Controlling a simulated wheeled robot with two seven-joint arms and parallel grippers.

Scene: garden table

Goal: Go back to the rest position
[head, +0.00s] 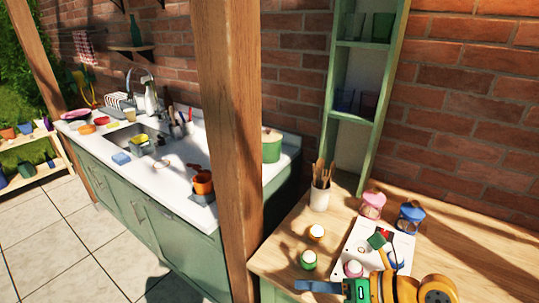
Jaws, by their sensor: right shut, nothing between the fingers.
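My right gripper (304,286) is low in the head view, near the front edge of the wooden table (285,245). Its arm comes in from the lower right. Its fingers are together with nothing visible between them. They point left, just below a small green jar with a white top (308,260). I cannot tell whether they touch anything. My left gripper is not in view.
A white board (349,249) carries a green-headed tool (377,241) and a pink-topped item (353,268). A wooden post (228,150) rises left.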

